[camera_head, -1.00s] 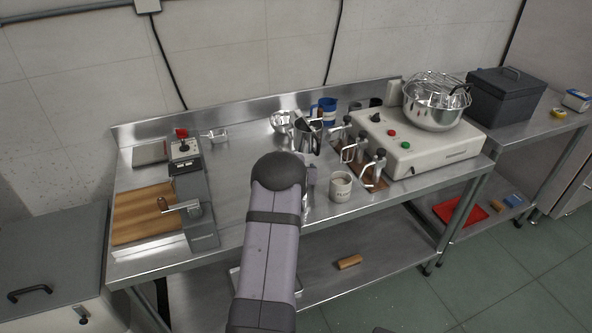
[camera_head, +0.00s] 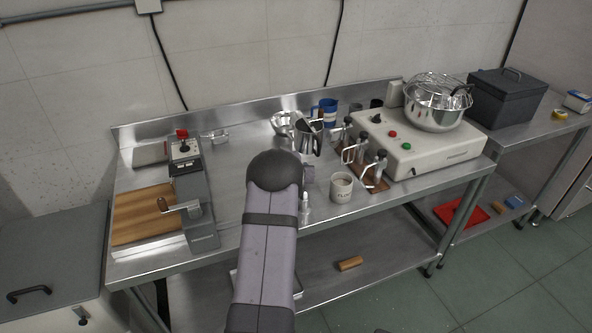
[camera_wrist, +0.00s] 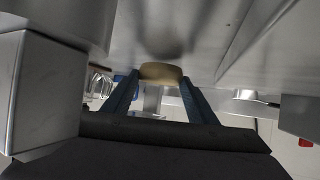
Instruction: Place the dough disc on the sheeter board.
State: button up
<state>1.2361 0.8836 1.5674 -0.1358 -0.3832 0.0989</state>
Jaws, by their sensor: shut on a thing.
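The dough disc (camera_wrist: 161,73) is a pale tan round piece, seen in the wrist view between the two blue fingers of my gripper (camera_wrist: 161,82). My gripper is shut on it. In the head view my own arm hides the disc and most of the gripper. The sheeter board (camera_head: 142,212) is a brown wooden board at the left end of the steel table. It lies against the grey sheeter (camera_head: 200,215) with its crank handle. My arm's end is to the right of the sheeter, over the middle of the table.
A white mug (camera_head: 341,188) stands to the right of my arm. Behind are a metal jug (camera_head: 308,138), a blue cup (camera_head: 327,113) and a rack with several metal-handled tools (camera_head: 366,170). Bare steel lies between sheeter and arm.

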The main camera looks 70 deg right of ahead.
jog(key=w+a+r, duration=0.2)
jog(key=w+a, duration=0.1)
jog(key=w+a+r, duration=0.2)
jog(key=w+a, duration=0.1)
jog(key=w+a+r, duration=0.3)
jog(key=shift+b, duration=0.3)
jog(key=shift+w, duration=0.1)
jog(key=shift+w+a+r+p, duration=0.25)
jog(key=shift+w+r+p, duration=0.15)
jog(key=shift+p, duration=0.2)
jog(key=w+a+r+m+g+p, duration=0.2)
jog(key=w+a+r+p, duration=0.8)
jog(key=p, duration=0.5)
jog(key=n+t, duration=0.2)
send_over(146, 213)
notch_tip(146, 213, down, 5)
jog(key=shift+f+p, duration=1)
jog(key=shift+f, duration=1.9)
jog(key=shift+f, duration=0.1)
